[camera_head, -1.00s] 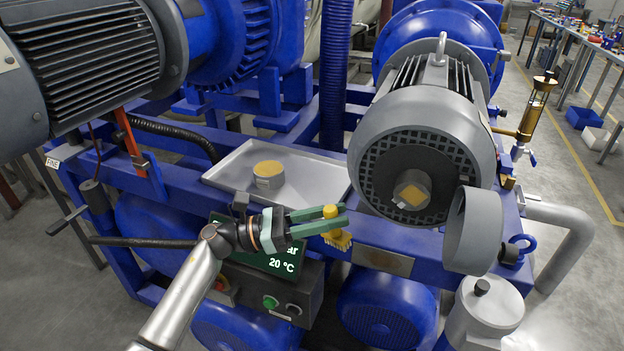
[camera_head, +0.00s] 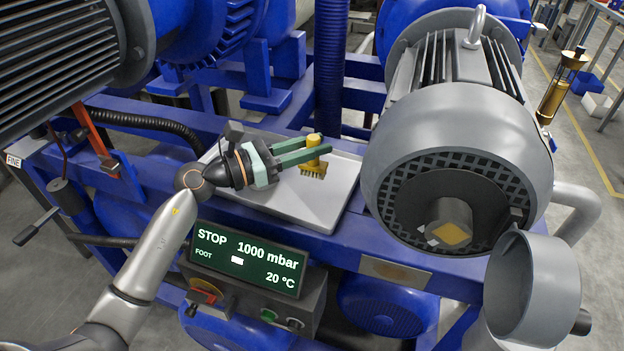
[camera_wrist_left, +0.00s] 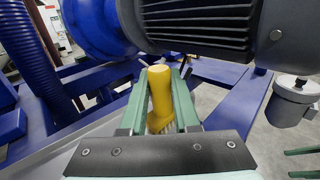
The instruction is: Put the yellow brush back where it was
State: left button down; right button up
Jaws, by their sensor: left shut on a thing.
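The yellow brush (camera_head: 314,160) has a stubby yellow handle and short bristles pointing down. My left gripper (camera_head: 310,152) has green fingers and is shut on the brush, which is upright at or just above the grey tray (camera_head: 325,208); I cannot tell whether the bristles touch the tray. In the left wrist view the brush handle (camera_wrist_left: 161,92) stands between the two green fingers (camera_wrist_left: 160,105). The gripper hides part of the tray and whatever lies behind it. My right gripper does not show in the head view.
A large grey motor (camera_head: 455,130) stands right of the tray, with a grey open cylinder (camera_head: 533,285) below it. A green display panel (camera_head: 248,260) sits in front of the tray. A black hose (camera_head: 150,122) and red lever (camera_head: 95,135) are at left. The tray's front right part is bare.

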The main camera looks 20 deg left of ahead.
aim_at(312, 174)
pick_arm(q)
notch_tip(312, 174, down, 6)
jog(key=shift+r+b, duration=0.1)
jog(key=shift+b, duration=0.35)
jog(key=shift+f, duration=0.5)
jog(key=c, duration=0.6)
grip_release()
jog(key=shift+c, duration=0.2)
